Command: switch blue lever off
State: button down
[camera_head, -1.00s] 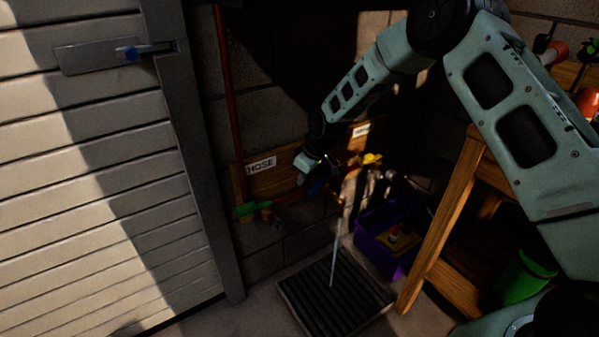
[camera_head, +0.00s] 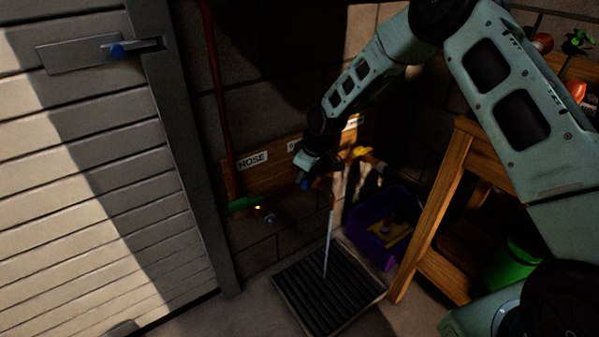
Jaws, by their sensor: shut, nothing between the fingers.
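The blue lever (camera_head: 304,184) shows as a small dark blue patch at the pipework on the back wall, right below my gripper's tip. My gripper (camera_head: 304,172) is shut and empty there, reaching down from the upper right. Whether it touches the lever cannot be told, and my wrist hides part of the valve. A thin water stream (camera_head: 328,240) falls from the pipe just right of the lever onto the dark floor grate (camera_head: 299,292). A green lever (camera_head: 243,203) sits to the left and a yellow lever (camera_head: 361,151) to the right.
A wooden board with a HOSE label (camera_head: 253,160) backs the valves. A purple crate (camera_head: 377,246) stands right of the grate, beside a wooden bench (camera_head: 432,222). A slatted door with a blue-ended latch (camera_head: 117,51) fills the left.

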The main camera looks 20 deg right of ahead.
jog(key=n+p, duration=0.1)
jog(key=s+d+n+p, duration=0.1)
jog(key=n+p, duration=0.1)
jog(key=shift+s+d+r+g+y, duration=0.2)
jog(key=shift+s+g+y, duration=0.1)
jog(key=shift+g, duration=0.1)
jog(key=d+n+p, duration=0.1)
jog(key=s+n+g+p, duration=0.1)
jog(key=n, duration=0.1)
jog(key=shift+s+d+n, duration=0.1)
jog(key=shift+d+n, duration=0.2)
jog(key=shift+d, duration=0.1)
jog(key=d+n, duration=0.1)
jog(key=d+n+g+p, duration=0.1)
jog(key=n, duration=0.1)
jog(key=d+n, duration=0.1)
jog(key=shift+s+d+f+n+g+p, duration=0.2)
jog(key=shift+s+n+g+p, duration=0.1)
jog(key=shift+s+p, duration=0.1)
jog(key=shift+w+d, duration=0.1)
jog(key=shift+d, duration=0.1)
notch_tip(320, 180, up, 10)
jog(key=f+p, duration=0.1)
send_over(315, 178)
jog(key=s+d, duration=0.2)
jog(key=s, duration=0.2)
jog(key=shift+a+r, duration=0.25)
